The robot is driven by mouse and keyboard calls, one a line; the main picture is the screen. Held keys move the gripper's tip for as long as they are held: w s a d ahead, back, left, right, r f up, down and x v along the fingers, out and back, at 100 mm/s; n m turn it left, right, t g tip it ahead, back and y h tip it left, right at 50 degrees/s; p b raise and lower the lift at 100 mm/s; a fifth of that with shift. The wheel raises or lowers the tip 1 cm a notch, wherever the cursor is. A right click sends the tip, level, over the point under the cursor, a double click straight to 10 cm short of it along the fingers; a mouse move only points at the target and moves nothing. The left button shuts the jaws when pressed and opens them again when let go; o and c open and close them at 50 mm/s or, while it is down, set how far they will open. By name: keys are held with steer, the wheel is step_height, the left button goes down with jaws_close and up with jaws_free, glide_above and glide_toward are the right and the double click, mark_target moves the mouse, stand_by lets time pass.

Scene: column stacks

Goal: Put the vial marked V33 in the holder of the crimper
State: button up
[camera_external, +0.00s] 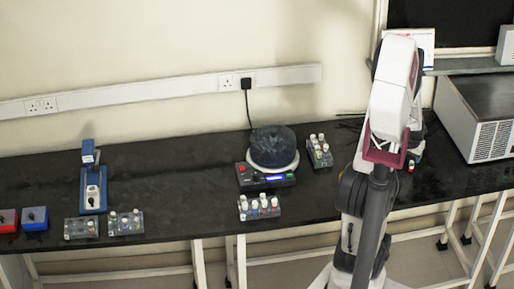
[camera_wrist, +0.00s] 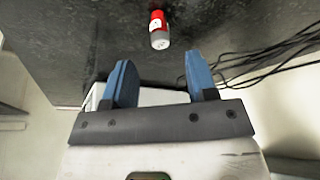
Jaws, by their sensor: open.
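A small vial with a red part and a white label (camera_wrist: 158,30) is on the black bench in the wrist view. Its mark is too small to read. A small red-and-white vial (camera_external: 411,166) also shows beside my arm in the external view; it may be the same one. My gripper (camera_wrist: 157,60) is open and empty, its two blue fingers apart, with the vial beyond the fingertips. In the external view my arm hides the gripper. A blue upright device (camera_external: 93,190), seemingly the crimper, stands at the left of the bench. Its holder is too small to make out.
Vial racks stand near the blue device (camera_external: 126,223), before the round-lidded machine (camera_external: 259,208) and right of it (camera_external: 319,151). The machine (camera_external: 266,182) is mid-bench. Red (camera_external: 8,220) and blue (camera_external: 35,218) boxes are far left. Black cables (camera_wrist: 270,55) lie right of the gripper.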

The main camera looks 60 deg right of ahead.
steer(key=shift+f, duration=0.25)
steer(key=shift+x, duration=2.4)
steer(key=shift+r, duration=0.1)
steer(key=shift+c, duration=0.3)
jaws_close()
